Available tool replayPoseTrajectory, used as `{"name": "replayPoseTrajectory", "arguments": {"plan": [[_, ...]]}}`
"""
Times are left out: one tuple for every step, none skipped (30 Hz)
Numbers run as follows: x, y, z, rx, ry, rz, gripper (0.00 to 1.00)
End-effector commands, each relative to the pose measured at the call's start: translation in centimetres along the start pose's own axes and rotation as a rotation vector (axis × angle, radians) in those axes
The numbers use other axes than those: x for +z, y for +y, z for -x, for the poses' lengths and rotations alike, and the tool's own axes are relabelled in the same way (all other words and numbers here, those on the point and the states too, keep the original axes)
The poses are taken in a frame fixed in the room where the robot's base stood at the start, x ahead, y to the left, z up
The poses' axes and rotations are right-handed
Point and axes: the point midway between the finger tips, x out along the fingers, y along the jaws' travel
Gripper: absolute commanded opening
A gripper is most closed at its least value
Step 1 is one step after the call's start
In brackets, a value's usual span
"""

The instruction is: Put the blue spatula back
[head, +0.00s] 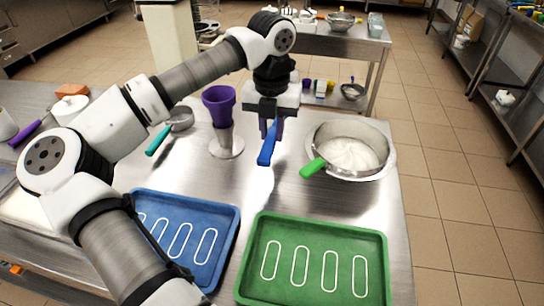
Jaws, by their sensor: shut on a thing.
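My gripper (272,122) is shut on the blue spatula (267,152) and holds it above the metal table. Its blue handle points down toward the front; the rest of it is hidden behind the gripper. The blue tray (233,233), with several white outlined slots, lies at the front left, partly covered by my arm. No spatula shows in its visible slots. The green tray (384,272), also with several white outlined slots, lies at the front right and is empty. A metal bowl (388,165) of white contents stands right of the gripper, with a green handle (313,167) over its rim.
A metal scoop (181,119) with a teal handle lies further left. Bare tabletop lies between the gripper and the trays. A second table (330,40) stands behind.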

Motion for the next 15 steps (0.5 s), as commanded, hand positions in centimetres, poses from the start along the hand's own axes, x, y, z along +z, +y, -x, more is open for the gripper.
{"name": "replayPoseTrajectory", "arguments": {"plan": [[-0.1,-0.1,-1.1,-0.004,0.003,-0.003,0.00],[-0.1,-0.1,-1.8,-0.004,0.003,-0.003,0.00],[-0.1,-0.1,-2.6,-0.003,0.003,-0.003,0.00],[-0.1,-0.1,-3.2,-0.003,0.002,-0.002,0.00],[-0.1,-0.1,-3.7,-0.003,0.001,-0.002,0.00],[-0.1,-0.1,-4.3,-0.003,0.001,-0.002,0.00],[-0.1,-0.1,-4.6,-0.002,0.000,-0.002,0.00],[-0.1,0.0,-4.9,0.000,0.000,-0.001,0.00],[-0.1,0.0,-5.2,-0.001,0.000,-0.001,0.00],[-0.1,0.0,-5.4,-0.001,0.000,-0.001,0.00],[-0.1,0.0,-5.6,-0.001,0.000,-0.001,0.00],[-0.1,0.0,-6.0,-0.002,0.000,-0.001,0.00],[-0.1,-0.1,-6.5,-0.002,0.001,-0.001,0.00],[-0.2,-0.1,-7.0,-0.003,0.002,-0.002,0.00],[-0.1,0.0,-7.6,-0.003,0.001,0.000,0.00]]}}
